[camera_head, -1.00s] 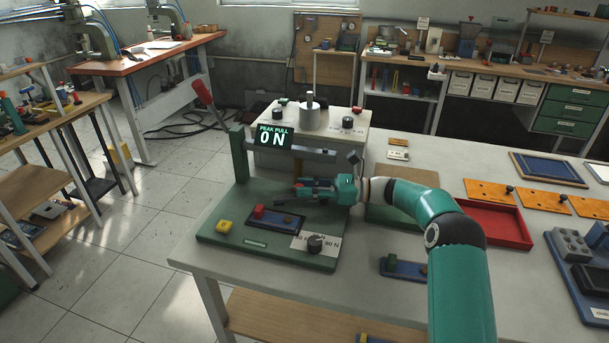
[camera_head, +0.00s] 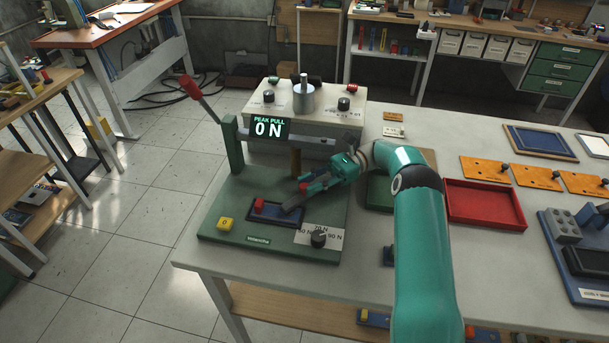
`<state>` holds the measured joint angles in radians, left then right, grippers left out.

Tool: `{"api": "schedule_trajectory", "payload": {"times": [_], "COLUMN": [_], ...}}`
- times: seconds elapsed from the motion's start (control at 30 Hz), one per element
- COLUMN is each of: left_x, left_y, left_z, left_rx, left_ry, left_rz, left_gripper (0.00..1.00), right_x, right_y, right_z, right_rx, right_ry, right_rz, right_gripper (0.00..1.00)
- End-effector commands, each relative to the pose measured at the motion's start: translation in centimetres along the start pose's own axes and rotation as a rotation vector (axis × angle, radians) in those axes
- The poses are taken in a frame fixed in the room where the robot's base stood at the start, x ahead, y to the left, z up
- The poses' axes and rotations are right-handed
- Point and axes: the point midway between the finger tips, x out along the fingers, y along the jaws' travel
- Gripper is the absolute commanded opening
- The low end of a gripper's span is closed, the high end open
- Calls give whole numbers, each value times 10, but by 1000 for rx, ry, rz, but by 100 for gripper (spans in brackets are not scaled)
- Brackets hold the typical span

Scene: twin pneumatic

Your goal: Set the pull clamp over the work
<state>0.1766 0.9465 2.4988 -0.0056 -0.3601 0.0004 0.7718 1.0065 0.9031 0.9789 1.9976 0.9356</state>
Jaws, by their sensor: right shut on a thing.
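The test stand's green base (camera_head: 225,240) stands on the front left of the table. On it a dark tray (camera_head: 257,219) holds a blue work piece with a red block (camera_head: 259,203) at its left end. My right gripper (camera_head: 294,206) is low over the right end of this tray, its fingers pointing down and left. It is shut on a small part with red on it (camera_head: 303,187), mostly hidden by the fingers. I cannot tell whether this part is the pull clamp or whether it touches the work. The display (camera_head: 269,129) reads peak pull 0 N. My left gripper is not in view.
A cross beam (camera_head: 310,141), a green post (camera_head: 234,150) and a red-handled lever (camera_head: 190,86) rise behind the tray. A red tray (camera_head: 484,204) lies to the right.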

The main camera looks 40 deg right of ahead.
Motion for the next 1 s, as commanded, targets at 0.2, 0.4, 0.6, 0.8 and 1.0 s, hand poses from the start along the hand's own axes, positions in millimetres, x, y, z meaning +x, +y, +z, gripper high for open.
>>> {"api": "schedule_trajectory", "payload": {"times": [0.2,0.4,0.6,0.8,1.0], "left_x": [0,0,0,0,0], "left_y": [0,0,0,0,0], "left_z": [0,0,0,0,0], "left_rx": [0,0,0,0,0], "left_ry": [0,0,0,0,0], "left_rz": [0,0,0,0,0], "left_gripper": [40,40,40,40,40], "right_x": [-2,-3,-4,-4,-9], "right_y": [4,5,5,4,5], "right_z": [-1,-1,-1,-1,0], "right_rx": [4,5,4,3,-6], "right_ry": [-5,-4,-3,-2,14], "right_rz": [2,-1,-4,-6,-17], "right_gripper": [0,38,49,49,49]}}
